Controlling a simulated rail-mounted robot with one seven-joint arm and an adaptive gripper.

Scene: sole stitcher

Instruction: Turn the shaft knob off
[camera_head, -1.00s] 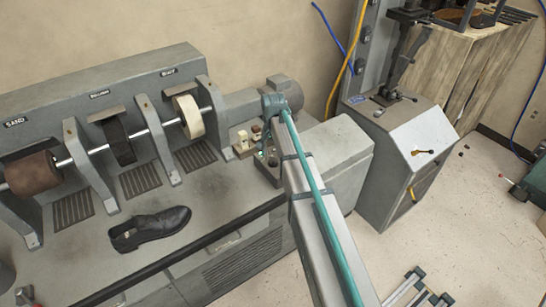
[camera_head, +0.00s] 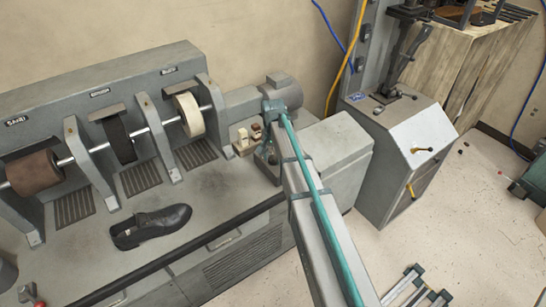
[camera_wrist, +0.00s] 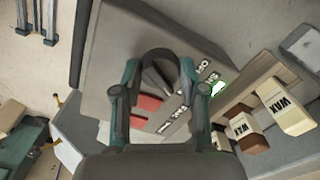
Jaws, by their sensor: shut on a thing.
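In the wrist view, my gripper (camera_wrist: 160,72) has its two teal-jointed fingers closed on either side of a dark rounded knob (camera_wrist: 158,55), which I take to be the shaft knob. The knob stands at a grey panel with white lettering (camera_wrist: 203,68) that reads roughly OFF, and red patches (camera_wrist: 148,104) show between the fingers. The fingers partly cover the knob and the lettering, so I cannot tell the knob's setting. In the head view, my gripper (camera_head: 264,157) is at the right end of the grey finishing machine (camera_head: 205,262), and my arm hides the knob.
Wax blocks (camera_wrist: 284,105) stand close beside my gripper. A black shoe (camera_head: 150,227) lies on the machine's bench, below a white wheel (camera_head: 188,115) on the shaft. A grey cabinet (camera_head: 405,150) stands to the right. The floor in front of it is mostly clear.

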